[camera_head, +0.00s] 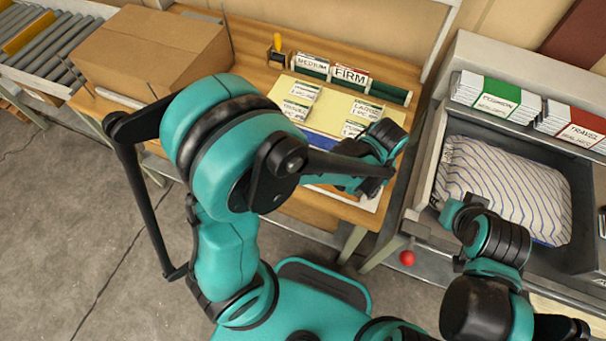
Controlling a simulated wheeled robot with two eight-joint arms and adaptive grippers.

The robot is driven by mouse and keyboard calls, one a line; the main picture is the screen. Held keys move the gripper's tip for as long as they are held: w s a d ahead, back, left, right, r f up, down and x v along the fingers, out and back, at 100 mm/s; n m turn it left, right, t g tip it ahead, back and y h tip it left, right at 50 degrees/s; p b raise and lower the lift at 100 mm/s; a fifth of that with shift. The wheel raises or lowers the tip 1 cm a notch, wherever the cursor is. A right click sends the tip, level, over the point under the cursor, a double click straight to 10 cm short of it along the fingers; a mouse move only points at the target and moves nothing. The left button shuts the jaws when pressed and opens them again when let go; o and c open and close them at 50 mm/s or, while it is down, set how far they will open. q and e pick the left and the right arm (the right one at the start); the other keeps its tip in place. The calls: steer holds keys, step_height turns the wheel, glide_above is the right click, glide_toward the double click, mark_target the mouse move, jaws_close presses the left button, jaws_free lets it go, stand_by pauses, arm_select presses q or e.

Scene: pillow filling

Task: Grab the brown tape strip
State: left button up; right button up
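I cannot make out a brown tape strip anywhere in this view. My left arm reaches across the middle, and its gripper (368,172) is over the right part of the wooden table (215,20). Its fingers are mostly hidden behind the arm, so I cannot tell whether they hold anything. My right gripper (452,222) is at the lower right, by the near left corner of a white pillow with blue stripes (510,190). Its fingers are too hidden to judge. The pillow lies in a grey tray (447,128).
A large closed cardboard box (150,50) stands at the table's left, near a roller conveyor (40,40). Label cards (300,95), MEDIUM and FIRM holders (350,75) and a yellow-handled tool (277,45) are on the table. CUSHION (497,100) and TRAVEL (580,130) stacks sit behind the pillow.

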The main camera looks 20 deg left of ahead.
mark_target(360, 199)
arm_select(q)
steer(key=f, duration=0.1)
steer(key=f+b, duration=0.1)
steer(key=f, duration=0.1)
steer(key=shift+w+f, duration=0.25)
steer(key=shift+f, duration=0.05)
steer(key=shift+r, duration=0.1)
jaws_close()
steer(key=shift+r, duration=0.1)
